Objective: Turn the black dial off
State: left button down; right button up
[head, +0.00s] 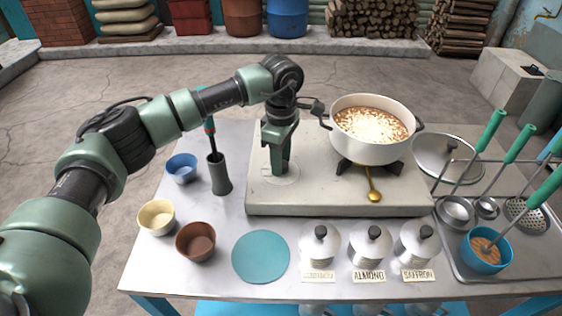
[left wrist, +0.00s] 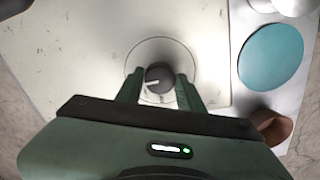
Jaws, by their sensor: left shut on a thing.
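The black dial (left wrist: 159,77) is a round knob with a white pointer mark, set in a thin printed ring on the pale stove top (head: 330,195). My left gripper (left wrist: 160,90) points down at the dial, with one green finger on each side of it, shut on it. In the head view my left gripper (head: 279,168) stands on the left part of the stove top and hides the dial; only part of the ring shows. My right gripper is not in view.
A white pot (head: 370,148) of simmering food stands on the burner, with a brass-coloured spoon-shaped piece (head: 374,196) in front. A grey holder (head: 219,178), blue bowl (head: 182,168), teal disc (head: 261,257) and lidded jars (head: 320,243) surround the stove. Ladles stand at right.

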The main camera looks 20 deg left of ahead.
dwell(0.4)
pick_arm(q)
jog(key=c, duration=0.9)
grip_release()
notch_tip(320, 180, up, 8)
jog(key=shift+f+b, duration=0.1)
jog(key=shift+b, duration=0.4)
